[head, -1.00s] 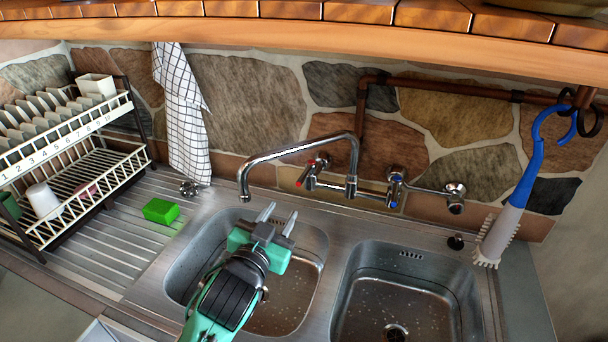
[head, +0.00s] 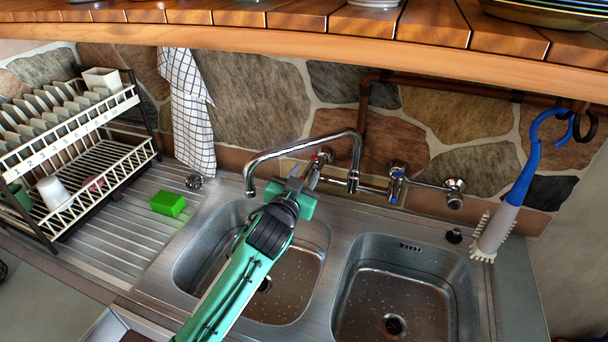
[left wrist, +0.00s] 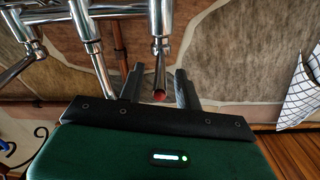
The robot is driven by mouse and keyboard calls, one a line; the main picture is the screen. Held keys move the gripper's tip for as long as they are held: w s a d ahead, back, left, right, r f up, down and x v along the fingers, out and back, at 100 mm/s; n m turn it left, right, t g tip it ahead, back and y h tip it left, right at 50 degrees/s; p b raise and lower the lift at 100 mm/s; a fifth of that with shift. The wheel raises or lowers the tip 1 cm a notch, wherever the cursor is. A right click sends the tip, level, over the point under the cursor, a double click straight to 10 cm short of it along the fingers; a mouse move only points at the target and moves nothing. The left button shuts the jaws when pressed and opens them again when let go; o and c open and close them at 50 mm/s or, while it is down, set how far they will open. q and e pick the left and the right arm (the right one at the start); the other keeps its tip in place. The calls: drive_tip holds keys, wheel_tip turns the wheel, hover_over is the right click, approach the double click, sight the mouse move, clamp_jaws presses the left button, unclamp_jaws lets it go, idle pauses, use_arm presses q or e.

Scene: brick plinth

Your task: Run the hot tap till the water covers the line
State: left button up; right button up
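The hot tap, marked red (head: 318,157), is on the wall mixer behind the left basin (head: 190,262). Its red-ended lever also shows in the left wrist view (left wrist: 160,94). My left gripper (head: 306,172) reaches over the basin to this tap. In the left wrist view its two fingers (left wrist: 160,76) stand apart, one on each side of the lever, with gaps visible. The chrome spout (head: 300,146) arches over the left basin, and no stream shows at its tip. My arm hides part of the basin. I cannot make out a line in it. My right gripper is out of view.
The blue-marked tap (head: 397,183) is to the right on the same mixer. A green sponge (head: 168,203) lies on the drainer beside the dish rack (head: 88,180). A checked towel (head: 190,110) hangs behind. A blue-handled brush (head: 512,205) hangs at the right.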

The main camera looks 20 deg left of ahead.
use_arm(q)
drive_tip(key=shift+c, duration=1.3)
clamp_jaws()
drive_tip(key=shift+a+r+m+h+p, duration=0.15)
drive_tip(key=shift+m+h+p, duration=0.15)
drive_tip(key=shift+h+p, duration=0.1)
drive_tip(key=shift+a+m+h+p, duration=0.4)
drive_tip(key=shift+m+h+p, duration=0.1)
drive_tip(key=shift+h, duration=0.3)
drive_tip(key=shift+o, duration=1.3)
unclamp_jaws()
